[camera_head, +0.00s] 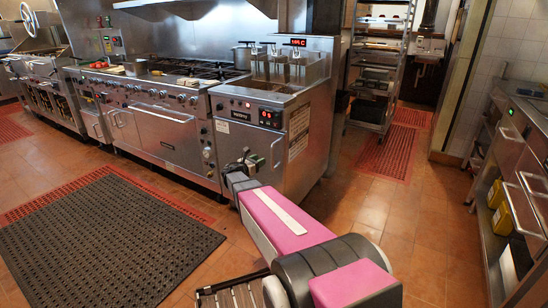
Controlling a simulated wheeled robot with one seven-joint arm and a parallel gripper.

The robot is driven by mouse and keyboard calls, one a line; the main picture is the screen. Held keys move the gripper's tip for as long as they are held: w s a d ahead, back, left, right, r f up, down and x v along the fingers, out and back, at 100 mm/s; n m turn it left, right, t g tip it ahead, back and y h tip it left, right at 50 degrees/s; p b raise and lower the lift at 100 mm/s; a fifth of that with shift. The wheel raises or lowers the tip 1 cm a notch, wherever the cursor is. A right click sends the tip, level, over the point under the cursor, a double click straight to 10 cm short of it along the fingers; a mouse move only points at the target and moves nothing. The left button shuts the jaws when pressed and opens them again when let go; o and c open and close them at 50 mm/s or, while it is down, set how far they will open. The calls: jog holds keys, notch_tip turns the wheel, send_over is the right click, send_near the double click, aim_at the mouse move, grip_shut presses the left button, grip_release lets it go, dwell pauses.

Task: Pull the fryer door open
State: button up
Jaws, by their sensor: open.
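The fryer (318,112) is a steel unit at the centre, with several baskets in its top and a red display above. Its front door (228,143) is below the dark control panel (247,111) and looks shut. My pink arm reaches from the bottom right up to the fryer front.
A steel range (165,134) with pots stands left of the fryer. A black mat (98,240) lies on the tiled floor at left. A tall rack (375,85) stands behind to the right. A steel counter (520,200) runs along the right edge. Floor between the arm and counter is clear.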

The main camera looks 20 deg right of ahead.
jog(key=x, duration=1)
jog(key=shift+d, duration=0.15)
grip_shut()
